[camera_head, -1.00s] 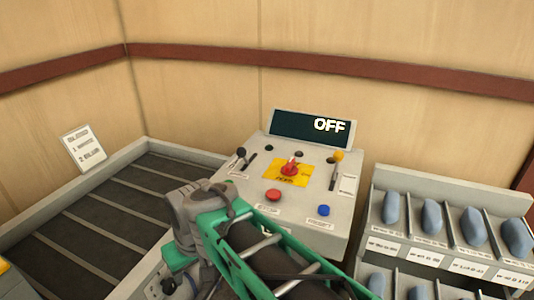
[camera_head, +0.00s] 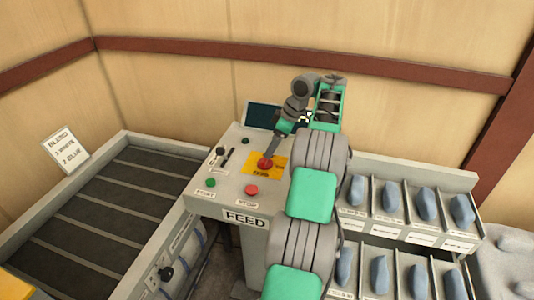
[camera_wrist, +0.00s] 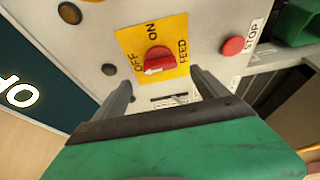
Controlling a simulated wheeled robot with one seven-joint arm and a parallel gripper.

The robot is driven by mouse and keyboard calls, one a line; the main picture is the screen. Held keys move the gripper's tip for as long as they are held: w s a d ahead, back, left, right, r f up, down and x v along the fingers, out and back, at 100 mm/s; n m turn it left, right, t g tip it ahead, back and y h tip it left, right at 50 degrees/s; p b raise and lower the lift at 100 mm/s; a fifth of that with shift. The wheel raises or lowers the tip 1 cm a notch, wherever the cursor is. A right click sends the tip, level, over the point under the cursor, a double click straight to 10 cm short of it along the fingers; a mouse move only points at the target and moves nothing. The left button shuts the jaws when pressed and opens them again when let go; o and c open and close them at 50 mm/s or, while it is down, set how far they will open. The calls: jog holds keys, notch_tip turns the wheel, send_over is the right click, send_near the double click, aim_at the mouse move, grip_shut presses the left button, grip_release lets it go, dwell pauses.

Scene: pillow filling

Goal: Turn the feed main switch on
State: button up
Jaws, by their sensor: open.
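The feed main switch is a red rotary knob (camera_head: 265,163) on a yellow plate (camera_head: 256,169) of the grey console. In the wrist view the red knob (camera_wrist: 158,58) shows a white mark on its side nearest the OFF label; ON is printed to one side. My gripper (camera_head: 270,153) points down at the knob. In the wrist view my gripper (camera_wrist: 162,82) is open, its fingers spread to either side of the knob's line, with nothing held. I cannot tell whether either finger touches the knob.
A green button (camera_head: 210,182), a red stop button (camera_head: 251,189) and a black lever (camera_head: 220,149) sit close by. The display (camera_head: 263,115) is partly hidden by my arm. A conveyor (camera_head: 90,205) lies left; bins of blue-grey items (camera_head: 393,202) stand right.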

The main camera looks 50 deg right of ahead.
aim_at(265, 161)
jog(key=b+x, duration=0.2)
jog(key=x, duration=0.5)
jog(key=shift+s, duration=0.1)
jog(key=shift+c, duration=0.4)
jog(key=c, duration=1.3)
